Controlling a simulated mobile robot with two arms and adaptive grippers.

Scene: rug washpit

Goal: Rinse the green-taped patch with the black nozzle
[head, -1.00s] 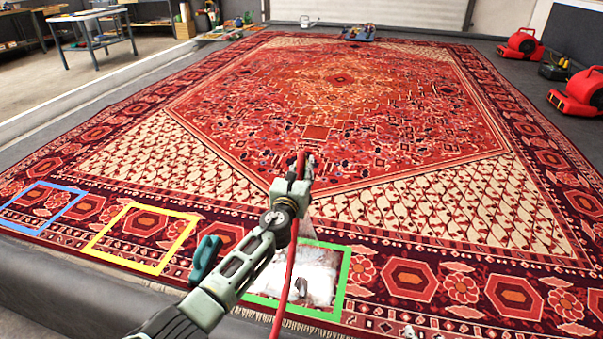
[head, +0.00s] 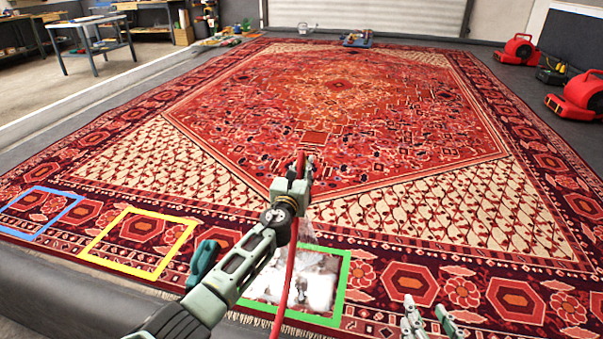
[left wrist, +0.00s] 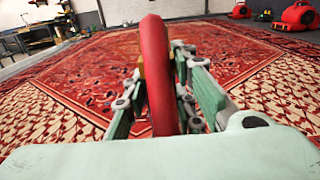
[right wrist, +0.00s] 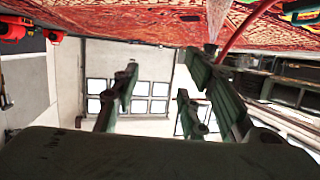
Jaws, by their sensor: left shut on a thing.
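The green-taped patch (head: 345,288) lies on the near border of the rug, its inside largely covered with white foam (head: 318,290). A darker spot breaks the foam near its middle. My left gripper (head: 306,166) is above the rug, shut on the red hose (head: 286,290). The hose also stands between the fingers in the left wrist view (left wrist: 160,75). A pale, see-through streak (head: 307,228) runs from below the gripper towards the patch. My right gripper (head: 428,318) is open and empty, low, right of the patch.
A yellow-taped patch (head: 133,268) and a blue-taped patch (head: 40,235) lie further left. A dark teal object (head: 201,263) shows beside my left arm. Red blowers (head: 578,95) stand at the far right. The middle of the rug (head: 330,110) is clear.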

